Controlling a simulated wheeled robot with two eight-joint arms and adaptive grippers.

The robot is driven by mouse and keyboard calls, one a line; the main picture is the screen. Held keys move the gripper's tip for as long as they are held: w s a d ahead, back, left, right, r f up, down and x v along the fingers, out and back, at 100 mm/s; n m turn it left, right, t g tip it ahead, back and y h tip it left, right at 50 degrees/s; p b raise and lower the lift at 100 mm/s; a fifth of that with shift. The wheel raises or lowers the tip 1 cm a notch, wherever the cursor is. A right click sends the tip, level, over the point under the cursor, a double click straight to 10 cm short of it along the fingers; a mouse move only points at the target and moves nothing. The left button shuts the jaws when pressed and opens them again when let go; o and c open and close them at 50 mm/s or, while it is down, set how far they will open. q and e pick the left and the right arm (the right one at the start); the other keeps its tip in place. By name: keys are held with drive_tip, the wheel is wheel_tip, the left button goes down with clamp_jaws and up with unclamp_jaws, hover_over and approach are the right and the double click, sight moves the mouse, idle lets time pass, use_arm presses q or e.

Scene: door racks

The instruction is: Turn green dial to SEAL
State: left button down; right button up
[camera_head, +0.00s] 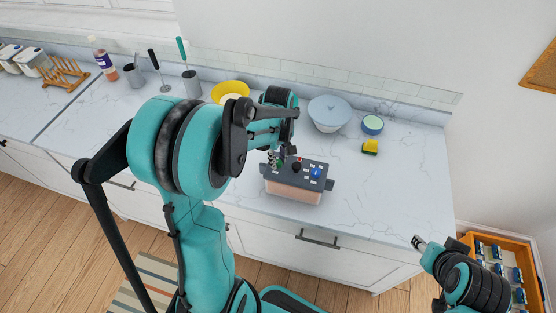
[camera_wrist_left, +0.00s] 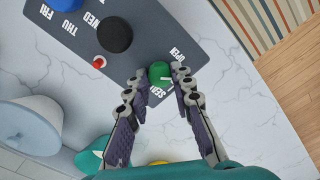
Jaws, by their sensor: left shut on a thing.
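The green dial (camera_wrist_left: 159,72) sits on the dark grey panel (camera_wrist_left: 75,82), near the panel's edge in the left wrist view. White labels SEAL and OPEN stand on either side of it. A white mark on the dial points roughly toward the picture's right, between the labels. My left gripper (camera_wrist_left: 160,82) is shut on the dial, one fingertip on each side. In the head view the left gripper (camera_head: 276,160) is at the left end of the panel (camera_head: 300,172), and the dial is hard to make out. My right gripper (camera_head: 419,241) is off the counter's front edge, its opening unclear.
The panel also carries a black knob (camera_wrist_left: 115,36), a small red button (camera_wrist_left: 98,61) and a blue knob (camera_head: 316,173). The right counter is clear.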

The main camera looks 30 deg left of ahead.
sight(278, 161)
use_arm(q)
drive_tip(key=shift+m+b, duration=0.6)
drive_tip(key=shift+m, duration=3.1)
drive_tip(key=c, duration=1.3)
unclamp_jaws()
drive_tip(key=shift+r, duration=0.1)
wheel_tip(278, 161, up, 12)
